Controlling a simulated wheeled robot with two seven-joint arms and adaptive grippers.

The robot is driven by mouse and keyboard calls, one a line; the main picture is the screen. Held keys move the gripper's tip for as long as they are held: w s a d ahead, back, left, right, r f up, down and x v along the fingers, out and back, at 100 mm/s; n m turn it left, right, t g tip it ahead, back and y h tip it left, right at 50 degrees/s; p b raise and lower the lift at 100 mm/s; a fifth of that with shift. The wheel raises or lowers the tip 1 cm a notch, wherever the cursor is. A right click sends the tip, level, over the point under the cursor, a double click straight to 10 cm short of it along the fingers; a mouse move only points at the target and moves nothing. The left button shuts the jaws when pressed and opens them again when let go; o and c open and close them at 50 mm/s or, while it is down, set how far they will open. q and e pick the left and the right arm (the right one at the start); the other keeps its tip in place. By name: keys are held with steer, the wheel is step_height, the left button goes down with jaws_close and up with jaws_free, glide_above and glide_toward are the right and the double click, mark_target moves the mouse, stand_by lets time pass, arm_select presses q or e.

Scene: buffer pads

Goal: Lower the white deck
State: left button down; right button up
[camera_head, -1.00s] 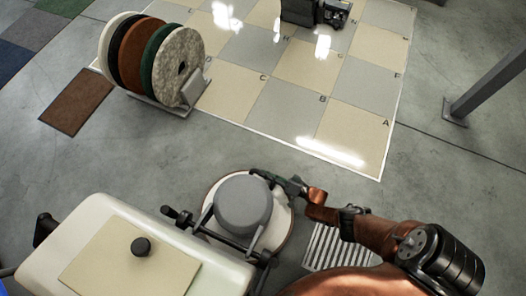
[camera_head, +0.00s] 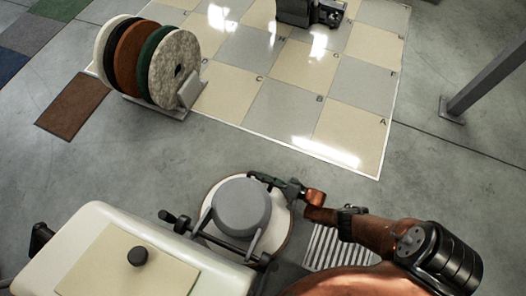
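The white deck (camera_head: 280,228) is a round disc at the front of a cream-white machine body (camera_head: 85,232), at the bottom of the head view. A grey motor housing (camera_head: 241,206) sits on top of it, and a black bar (camera_head: 215,241) with grey arms crosses between deck and body. I cannot tell the deck's height above the floor. My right gripper (camera_head: 262,179) is at the deck's far edge, beside the grey housing. Its fingers are small and dark, so I cannot tell whether they are shut on anything. My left gripper is out of view.
A rack (camera_head: 158,108) of several coloured round pads stands at upper left beside a brown mat (camera_head: 72,106). Lettered cream and grey tiles (camera_head: 290,105) cover the floor ahead. A striped grate (camera_head: 338,248) lies right of the deck. A grey post (camera_head: 485,82) stands at right.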

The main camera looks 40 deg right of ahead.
steer(key=v, duration=1.2)
stand_by(0.4)
